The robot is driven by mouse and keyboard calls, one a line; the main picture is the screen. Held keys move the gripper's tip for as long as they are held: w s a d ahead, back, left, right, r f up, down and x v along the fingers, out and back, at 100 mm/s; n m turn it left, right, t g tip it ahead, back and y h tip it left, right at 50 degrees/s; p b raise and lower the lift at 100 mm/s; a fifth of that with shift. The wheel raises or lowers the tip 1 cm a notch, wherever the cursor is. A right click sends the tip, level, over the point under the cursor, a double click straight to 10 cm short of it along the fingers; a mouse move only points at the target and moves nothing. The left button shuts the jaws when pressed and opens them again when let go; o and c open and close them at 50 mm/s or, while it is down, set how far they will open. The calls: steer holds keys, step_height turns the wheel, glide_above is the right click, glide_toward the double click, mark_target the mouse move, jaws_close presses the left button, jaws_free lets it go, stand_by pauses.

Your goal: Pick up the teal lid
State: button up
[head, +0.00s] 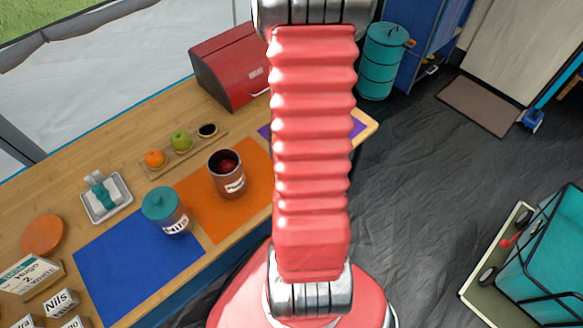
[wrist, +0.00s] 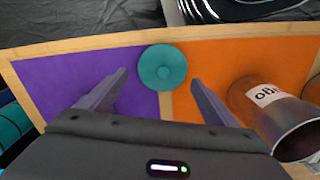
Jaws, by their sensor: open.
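In the head view my own arm hides this lid and my gripper. Another teal lid (head: 160,203) sits on a jar labelled "Nils" (head: 175,224) on the blue mat.
A dark metallic mug (head: 228,184) with something red inside stands on the orange mat (head: 198,208), close to the right finger in the wrist view (wrist: 270,110). The purple mat (wrist: 60,80) is otherwise clear. A red bread box (head: 226,68) stands at the table's back.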

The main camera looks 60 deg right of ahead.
steer(key=shift+w+a+f, duration=0.1)
steer(key=shift+w+f, duration=0.05)
steer(key=shift+f, duration=0.95)
steer(key=shift+w+f, duration=0.1)
steer(key=shift+f, duration=1)
steer(key=shift+c, duration=0.6)
steer(key=c, duration=0.7)
steer(key=shift+r, duration=0.15)
step_height(320, 180, up, 10)
steer(key=shift+f, duration=0.15)
